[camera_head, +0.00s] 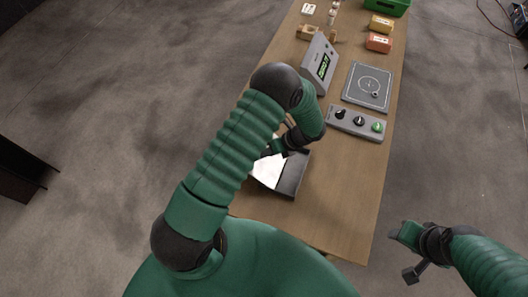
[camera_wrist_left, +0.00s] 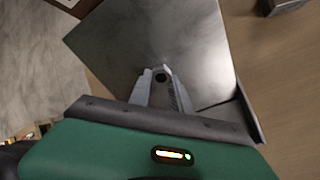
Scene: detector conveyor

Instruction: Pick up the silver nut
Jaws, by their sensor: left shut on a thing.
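The silver nut (camera_wrist_left: 161,76) shows in the left wrist view as a small grey ring with a dark hole, between the tips of my left gripper (camera_wrist_left: 161,88). The left gripper is shut on it, over a shiny metal tray (camera_wrist_left: 125,45). Whether the nut touches the tray is unclear. In the head view my left gripper (camera_head: 278,147) is partly hidden by its own arm, above the tray (camera_head: 291,178) at the table's near left; the nut cannot be made out there. My right gripper (camera_head: 408,254) is open and empty, right of the table.
On the wooden table (camera_head: 335,200), a control box with knobs (camera_head: 356,122), a grey plate with a ring mark (camera_head: 367,72) and a display device (camera_head: 318,66) stand beyond the tray. Orange (camera_head: 379,42), yellow (camera_head: 381,24) and green boxes (camera_head: 388,5) are farther back. The near right tabletop is clear.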

